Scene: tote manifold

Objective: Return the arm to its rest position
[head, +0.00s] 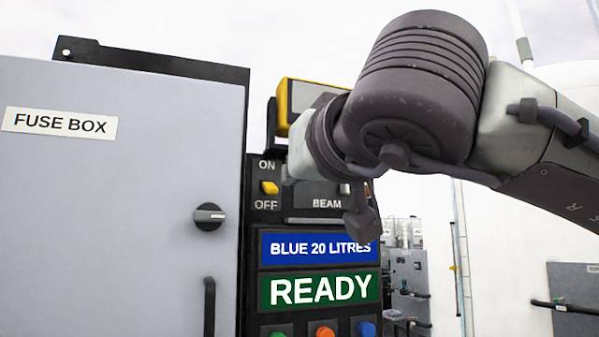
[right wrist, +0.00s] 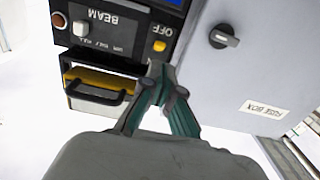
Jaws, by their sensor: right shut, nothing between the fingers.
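My right arm comes in from the right in the head view, bent in front of the control panel (head: 320,255). Its wrist joints cover the panel's upper right. My right gripper (head: 362,222) points down there, partly hidden by the wrist. In the right wrist view my right gripper (right wrist: 164,78) is shut and empty, its fingertips together near the panel's ON/OFF switch (right wrist: 159,46). I cannot tell whether they touch the panel. My left gripper is not in view.
A grey fuse box (head: 120,180) with a black knob (head: 209,217) stands left of the panel. The panel has a blue screen (head: 318,248) reading BLUE 20 LITRES and a green screen (head: 320,290) reading READY. A yellow part (head: 284,105) stands above it. Coloured buttons show below.

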